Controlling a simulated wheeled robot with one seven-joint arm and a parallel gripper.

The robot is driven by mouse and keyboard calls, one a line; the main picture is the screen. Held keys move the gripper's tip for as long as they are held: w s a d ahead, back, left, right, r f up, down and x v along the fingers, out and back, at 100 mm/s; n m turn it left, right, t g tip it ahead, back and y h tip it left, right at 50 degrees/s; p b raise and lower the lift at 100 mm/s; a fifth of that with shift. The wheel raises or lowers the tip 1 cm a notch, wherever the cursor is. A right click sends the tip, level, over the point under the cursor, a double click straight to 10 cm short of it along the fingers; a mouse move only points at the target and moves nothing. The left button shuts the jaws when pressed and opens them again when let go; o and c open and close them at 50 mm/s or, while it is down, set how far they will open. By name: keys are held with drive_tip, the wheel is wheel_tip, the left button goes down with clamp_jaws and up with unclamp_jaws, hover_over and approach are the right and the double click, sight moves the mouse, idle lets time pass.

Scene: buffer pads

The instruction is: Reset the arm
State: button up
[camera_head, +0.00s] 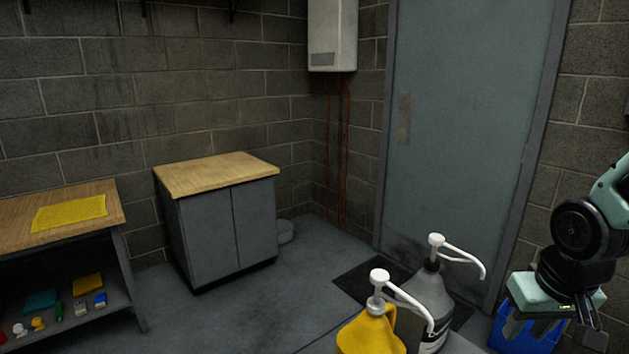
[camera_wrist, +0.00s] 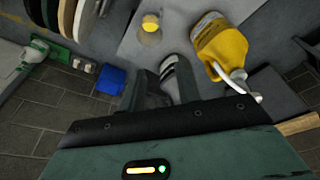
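My arm is at the right edge of the head view, with my gripper (camera_head: 582,338) pointing down and partly cut off by the bottom edge. In the wrist view, my gripper's two dark fingers (camera_wrist: 163,88) stand apart with a gap between them. A small grey-and-white striped thing (camera_wrist: 169,67) shows beyond the gap; I cannot tell exactly what it is. Nothing is clearly held.
A yellow pump bottle (camera_head: 370,335) and a grey pump bottle (camera_head: 428,294) stand left of my gripper. A blue container (camera_head: 518,333) is close by it. A grey cabinet (camera_head: 233,228) and a wooden-topped bench (camera_head: 20,220) stand left. Open floor lies between.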

drive_tip(key=s+a+r+n+g, duration=0.1)
drive_tip(key=s+a+n, duration=0.3)
drive_tip(key=s+a, duration=0.3)
drive_tip(key=s+a+r+n+g+y, duration=0.1)
drive_tip(key=s+a+r+n, duration=0.1)
drive_tip(key=s+a+n, duration=0.2)
drive_tip(key=s+a, duration=0.3)
drive_tip(key=a, duration=0.5)
drive_tip(key=shift+s+n+g, duration=0.2)
drive_tip(key=shift+n+g, duration=0.1)
drive_tip(key=shift+r, duration=0.1)
